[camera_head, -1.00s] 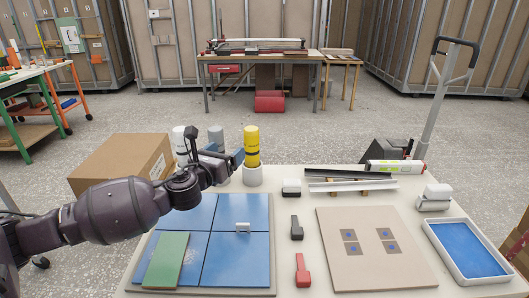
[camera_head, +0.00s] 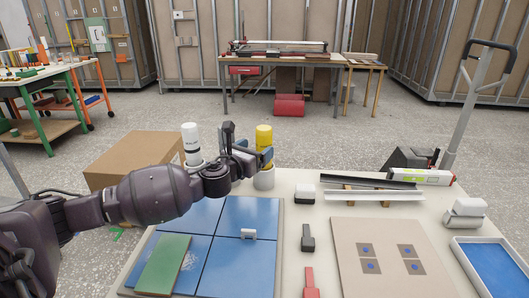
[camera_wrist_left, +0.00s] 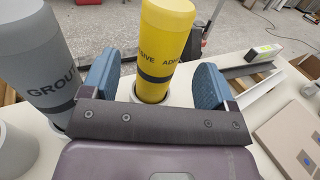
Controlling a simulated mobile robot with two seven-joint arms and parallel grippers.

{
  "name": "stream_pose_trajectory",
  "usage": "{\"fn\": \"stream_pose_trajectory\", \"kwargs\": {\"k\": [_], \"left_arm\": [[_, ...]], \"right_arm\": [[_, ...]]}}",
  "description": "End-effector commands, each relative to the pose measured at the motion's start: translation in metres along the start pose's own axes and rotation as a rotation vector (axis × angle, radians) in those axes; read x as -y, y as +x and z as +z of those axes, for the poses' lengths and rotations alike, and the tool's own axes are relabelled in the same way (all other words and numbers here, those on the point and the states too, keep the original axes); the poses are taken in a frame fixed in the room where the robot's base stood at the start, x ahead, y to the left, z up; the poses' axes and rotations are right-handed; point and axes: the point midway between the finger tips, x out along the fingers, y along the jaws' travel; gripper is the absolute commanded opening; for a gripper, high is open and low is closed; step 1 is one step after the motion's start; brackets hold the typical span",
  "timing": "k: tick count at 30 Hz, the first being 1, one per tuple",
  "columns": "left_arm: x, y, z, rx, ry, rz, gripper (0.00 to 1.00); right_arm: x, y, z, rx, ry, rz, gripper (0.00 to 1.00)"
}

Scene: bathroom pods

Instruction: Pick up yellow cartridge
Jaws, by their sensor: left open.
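The yellow cartridge (camera_head: 264,137) with dark bands stands upright in a pale round holder (camera_head: 263,180) at the table's back left. It also shows in the left wrist view (camera_wrist_left: 163,45), labelled in dark letters. My left gripper (camera_head: 252,154) is at the cartridge. In the left wrist view its two blue fingers (camera_wrist_left: 155,84) are apart, one on each side of the cartridge, with a visible gap on both sides. My right gripper is not in view.
A grey cartridge marked GROUT (camera_wrist_left: 40,60) stands close beside the left finger. A white cartridge (camera_head: 191,143) stands left of the gripper. A cardboard box (camera_head: 130,160), blue tiles (camera_head: 255,215) and metal profiles (camera_head: 372,188) are nearby.

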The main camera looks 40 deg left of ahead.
Motion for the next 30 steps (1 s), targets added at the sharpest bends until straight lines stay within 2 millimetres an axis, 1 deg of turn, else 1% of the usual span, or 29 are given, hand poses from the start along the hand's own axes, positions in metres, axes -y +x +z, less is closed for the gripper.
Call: {"fn": "stream_pose_trajectory", "kwargs": {"k": [6, 10, 15, 21, 23, 30], "left_arm": [[0.0, 0.027, 0.001, -0.002, 0.001, 0.002, 0.8], [0.0, 0.04, 0.001, -0.003, 0.0, 0.001, 0.8], [0.001, 0.047, 0.003, -0.001, 0.0, 0.0, 0.8], [0.001, 0.047, 0.004, -0.001, 0.0, 0.0, 0.8], [0.001, 0.047, 0.004, -0.001, 0.0, 0.0, 0.73], [0.001, 0.047, 0.003, -0.001, 0.0, 0.0, 0.36]], "right_arm": [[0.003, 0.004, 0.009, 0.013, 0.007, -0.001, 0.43], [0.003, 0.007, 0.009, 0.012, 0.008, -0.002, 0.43], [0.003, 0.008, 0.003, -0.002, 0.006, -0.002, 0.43], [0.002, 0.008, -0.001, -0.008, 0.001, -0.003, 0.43], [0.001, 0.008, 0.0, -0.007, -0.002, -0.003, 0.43], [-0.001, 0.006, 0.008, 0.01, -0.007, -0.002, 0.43]]}}
